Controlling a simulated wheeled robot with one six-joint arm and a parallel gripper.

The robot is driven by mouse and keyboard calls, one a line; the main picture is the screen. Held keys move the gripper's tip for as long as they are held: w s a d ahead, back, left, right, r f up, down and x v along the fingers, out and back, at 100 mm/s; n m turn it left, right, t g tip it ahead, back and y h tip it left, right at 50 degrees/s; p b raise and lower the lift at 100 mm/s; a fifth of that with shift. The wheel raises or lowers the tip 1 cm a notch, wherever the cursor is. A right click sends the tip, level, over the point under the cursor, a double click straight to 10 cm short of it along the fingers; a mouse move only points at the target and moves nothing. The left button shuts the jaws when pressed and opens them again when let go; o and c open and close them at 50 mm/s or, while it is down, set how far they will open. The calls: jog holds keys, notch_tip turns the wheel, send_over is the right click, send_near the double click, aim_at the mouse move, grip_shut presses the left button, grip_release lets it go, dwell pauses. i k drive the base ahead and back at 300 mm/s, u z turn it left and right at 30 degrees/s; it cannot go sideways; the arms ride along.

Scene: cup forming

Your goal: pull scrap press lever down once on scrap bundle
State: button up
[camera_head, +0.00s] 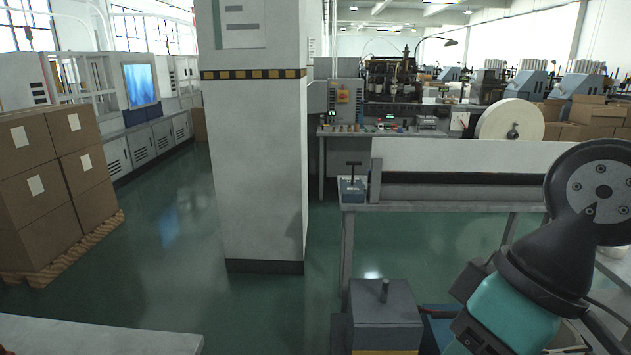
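A small blue box with an upright black T-handled lever (353,172) stands on the left end of a long grey bench. Nearer, at the bottom centre, a grey box (384,322) has a short dark upright knob (384,290) on top and a yellow band low on its front. I cannot tell which of these is the scrap press. No scrap bundle can be made out. My arm, black and teal, is at the lower right, apart from both boxes. My gripper is not in view.
A square pillar (254,160) stands left of the bench (450,206). Stacked cartons on a pallet (85,238) are at the left. A pale surface edge (90,338) crosses the bottom left. A white reel (510,122) stands behind the bench. Green floor between pallet and pillar is clear.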

aim_at(435, 314)
jog(key=z, duration=0.5)
jog(key=k, duration=0.65)
jog(key=z, duration=0.5)
jog(key=i, duration=1.45)
jog(key=u, duration=0.85)
